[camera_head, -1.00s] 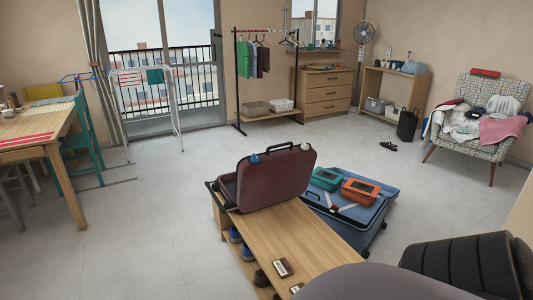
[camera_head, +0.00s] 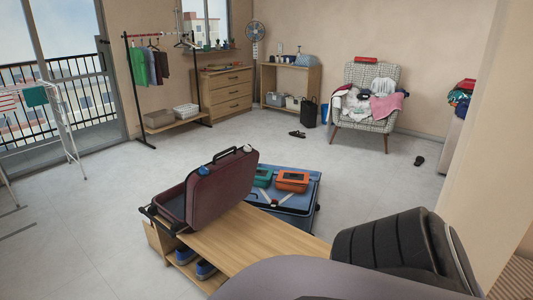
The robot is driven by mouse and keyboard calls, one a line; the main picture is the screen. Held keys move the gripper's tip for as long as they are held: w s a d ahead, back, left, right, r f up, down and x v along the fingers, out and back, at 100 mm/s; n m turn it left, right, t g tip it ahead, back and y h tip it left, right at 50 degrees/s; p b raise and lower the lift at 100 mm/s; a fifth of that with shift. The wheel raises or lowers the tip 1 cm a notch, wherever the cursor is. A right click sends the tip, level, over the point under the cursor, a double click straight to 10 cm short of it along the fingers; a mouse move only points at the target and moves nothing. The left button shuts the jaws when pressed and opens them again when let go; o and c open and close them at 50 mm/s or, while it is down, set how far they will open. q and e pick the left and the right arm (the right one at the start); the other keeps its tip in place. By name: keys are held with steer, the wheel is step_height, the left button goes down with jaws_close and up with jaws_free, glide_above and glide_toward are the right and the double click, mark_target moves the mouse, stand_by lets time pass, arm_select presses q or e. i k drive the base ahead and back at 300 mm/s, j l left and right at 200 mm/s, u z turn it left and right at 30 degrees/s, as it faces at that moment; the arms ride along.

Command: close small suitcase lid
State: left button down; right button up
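The opening faces left, and most of the inside is hidden from here. Neither of my grippers shows in the head view.
A larger blue suitcase (camera_head: 300,200) lies open on the floor behind the bench, with a teal and an orange case (camera_head: 292,181) in it. A black padded object (camera_head: 385,250) is at the lower right. Blue shoes (camera_head: 206,269) sit under the bench.

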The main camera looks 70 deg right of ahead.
mark_target(229, 180)
steer(key=i+z, duration=0.1)
steer(key=z, duration=0.3)
steer(key=i+z, duration=0.15)
steer(key=z, duration=0.3)
steer(key=i+z, duration=0.1)
steer(key=z, duration=0.3)
steer(key=i+z, duration=0.1)
steer(key=z, duration=0.35)
steer(key=i+z, duration=0.1)
steer(key=z, duration=0.3)
steer(key=i+j+z, duration=0.1)
steer(key=z, duration=0.35)
